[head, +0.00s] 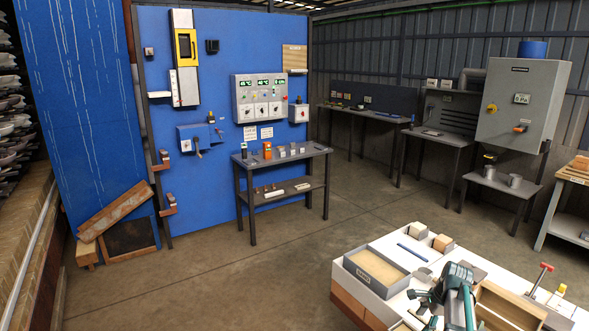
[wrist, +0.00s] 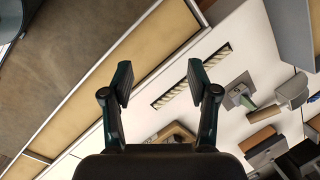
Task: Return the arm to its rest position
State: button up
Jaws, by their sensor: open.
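My gripper (wrist: 160,82) is open in the wrist view, with its two dark fingers spread and nothing between them. In the head view my gripper (head: 424,304) is at the lower right, over the white-topped bench (head: 402,243). A grey-rimmed tray with a tan bed (head: 376,268) lies to its left. In the wrist view a light-rimmed tan surface (wrist: 150,42) and a slot with a ribbed light piece (wrist: 190,77) lie beyond the fingers. My arm partly hides the bench top in the head view.
Small blocks (head: 442,242), a wooden box (head: 508,305) and a red-handled tool (head: 541,278) stand on the bench near my arm. A dark side table (head: 282,160) stands before the blue panel (head: 228,60). The floor between is clear.

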jog(key=s+a+f+n+g+h, duration=0.1)
jog(key=s+a+f+n, duration=0.4)
jog(key=a, duration=0.4)
jog(key=s+a+f+n, duration=0.4)
jog(key=s+a+n, duration=0.3)
jog(key=s+a, duration=0.1)
jog(key=s+a+f+n+g+h, duration=0.1)
jog(key=s+a+f+n, duration=0.4)
jog(key=a, duration=0.4)
jog(key=s+f+n+g+b, duration=0.2)
jog(key=s+f+g+b, duration=0.4)
jog(key=s+f, duration=2.1)
jog(key=s+b, duration=0.3)
jog(key=b, duration=0.1)
jog(key=shift+s+a+f+g, duration=0.25)
jog(key=shift+a+f+g, duration=0.05)
jog(key=shift+f+g, duration=0.1)
